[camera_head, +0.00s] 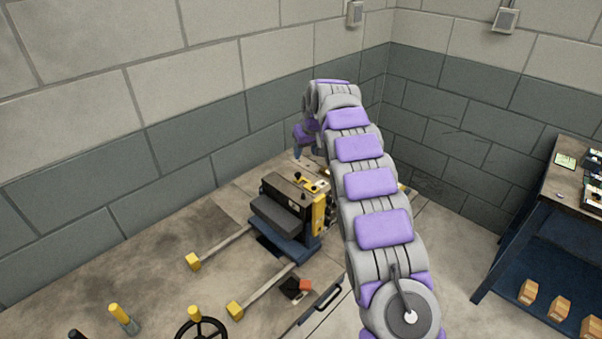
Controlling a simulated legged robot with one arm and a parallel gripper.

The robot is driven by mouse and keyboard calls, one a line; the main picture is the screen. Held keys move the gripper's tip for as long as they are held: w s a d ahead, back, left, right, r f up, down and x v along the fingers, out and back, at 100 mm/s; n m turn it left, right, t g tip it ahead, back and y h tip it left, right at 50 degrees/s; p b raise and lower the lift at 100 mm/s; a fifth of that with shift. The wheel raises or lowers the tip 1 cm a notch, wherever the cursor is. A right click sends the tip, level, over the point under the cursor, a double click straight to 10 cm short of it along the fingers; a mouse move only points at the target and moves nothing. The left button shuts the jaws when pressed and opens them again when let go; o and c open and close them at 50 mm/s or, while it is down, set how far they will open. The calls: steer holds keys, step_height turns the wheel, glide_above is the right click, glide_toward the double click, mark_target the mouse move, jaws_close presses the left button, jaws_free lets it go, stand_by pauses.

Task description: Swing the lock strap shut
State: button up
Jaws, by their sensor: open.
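A dark mould block (278,213) sits on the bench, with a dark blue base under it. A yellow upright piece (319,214) runs down its right side, and yellow parts (308,184) lie on its top. One of these may be the lock strap; at this size I cannot tell which, nor how far it is swung. My gripper (297,153) hangs from the bent end of my arm, above and behind the block, apart from it as far as I can see. It is small and partly hidden by my wrist; its jaws are open, with nothing visible in them.
Two bars with yellow ends (193,262) reach forward from the block. A handwheel (202,328), yellow-topped levers (118,313) and small dark and red items (297,287) are at the bench front. A wall stands close behind. A blue shelf (552,235) with boxes is at right.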

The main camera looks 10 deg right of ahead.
mark_target(298, 174)
steer(key=b+x, duration=0.2)
steer(key=x, duration=1)
steer(key=shift+w+a+f, duration=0.1)
steer(key=shift+a+f, duration=0.1)
steer(key=shift+f, duration=0.1)
steer(key=shift+c, duration=0.3)
jaws_close()
